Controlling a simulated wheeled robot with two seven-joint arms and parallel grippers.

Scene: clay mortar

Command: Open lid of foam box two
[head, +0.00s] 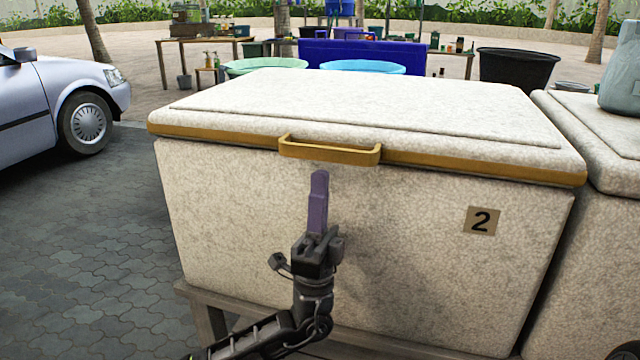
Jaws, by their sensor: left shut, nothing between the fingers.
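Foam box two (410,240) is a large speckled off-white box with a "2" label (482,221) on its front. Its lid (350,104) is closed and lies flat on the box, with a tan band along its front edge. A tan handle (330,151) sticks out from the middle of that edge. My left gripper (319,178) points up in front of the box, its purple fingers shut and empty. The fingertips are just below the handle in the picture; I cannot tell whether they touch it. My right gripper is not in view.
The box stands on a wooden stand (207,309). A second foam box (610,250) stands close on the right with a grey container (622,75) on its lid. Tubs and tables are behind. A car (55,95) is at left; the paving there is clear.

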